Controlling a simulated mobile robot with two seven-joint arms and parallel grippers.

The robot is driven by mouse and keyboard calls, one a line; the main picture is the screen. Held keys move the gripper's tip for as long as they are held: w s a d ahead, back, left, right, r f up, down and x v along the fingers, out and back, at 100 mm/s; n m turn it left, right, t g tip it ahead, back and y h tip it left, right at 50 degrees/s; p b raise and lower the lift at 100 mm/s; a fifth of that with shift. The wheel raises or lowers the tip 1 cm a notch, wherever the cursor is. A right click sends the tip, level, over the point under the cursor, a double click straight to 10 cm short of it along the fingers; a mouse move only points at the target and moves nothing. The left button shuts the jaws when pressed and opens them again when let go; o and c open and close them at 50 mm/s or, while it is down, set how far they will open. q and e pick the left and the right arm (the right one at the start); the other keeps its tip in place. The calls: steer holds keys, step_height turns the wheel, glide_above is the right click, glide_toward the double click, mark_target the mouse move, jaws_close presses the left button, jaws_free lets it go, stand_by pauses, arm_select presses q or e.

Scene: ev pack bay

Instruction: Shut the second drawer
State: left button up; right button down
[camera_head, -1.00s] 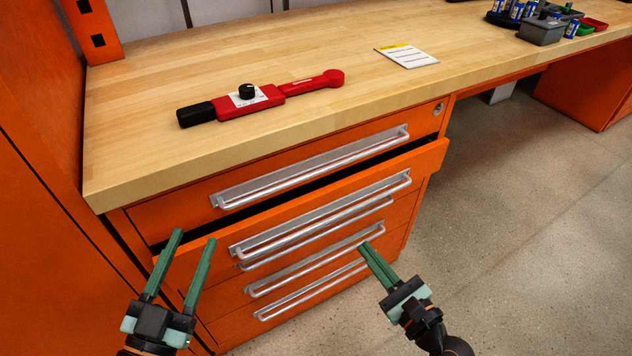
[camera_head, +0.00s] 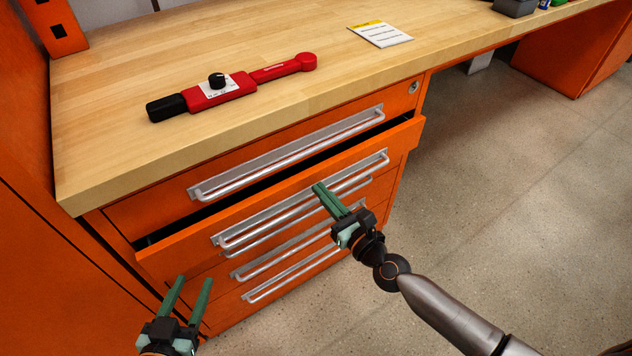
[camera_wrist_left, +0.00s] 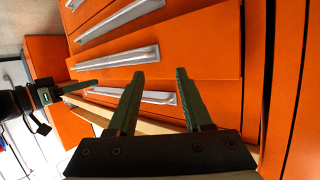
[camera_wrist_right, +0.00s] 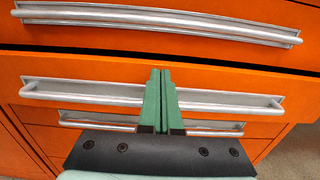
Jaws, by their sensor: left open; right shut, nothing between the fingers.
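The second drawer (camera_head: 405,137) is an orange drawer under the worktop. It stands partly out, with a dark gap above its front, and its long silver handle (camera_head: 230,233) runs across it. In the right wrist view the drawer front (camera_wrist_right: 225,78) spans the picture. My right gripper (camera_head: 318,187) is shut and empty, its green fingers (camera_wrist_right: 160,72) pointing at the middle of this drawer's front, over the handle; whether they touch cannot be told. My left gripper (camera_head: 195,280) is open and empty, low and left of the drawers. It also shows in the left wrist view (camera_wrist_left: 160,73).
The top drawer (camera_head: 400,98) and the lower drawers look closed. A red and black tool (camera_head: 215,92) and a card (camera_head: 380,34) lie on the wooden worktop (camera_head: 120,80). An orange cabinet side (camera_head: 25,190) stands at the left. The floor (camera_head: 500,180) at right is clear.

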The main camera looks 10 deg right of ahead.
mark_target(308, 177)
steer(key=shift+w+a, duration=0.25)
steer(key=shift+w, duration=0.4)
arm_select(q)
steer(key=shift+s+f, duration=0.1)
steer(key=shift+f, duration=0.2)
arm_select(e)
steer(key=shift+x, duration=0.75)
steer(key=shift+w+a, duration=0.1)
steer(key=shift+w, duration=0.15)
steer(key=shift+b+x, duration=0.3)
steer(key=shift+x, duration=0.75)
arm_select(q)
steer(key=r, duration=0.1)
steer(key=w+r+t, duration=0.1)
steer(key=r, duration=0.1)
steer(key=shift+r, duration=0.1)
steer(key=shift+d, duration=0.1)
arm_select(e)
steer(key=shift+s, duration=0.2)
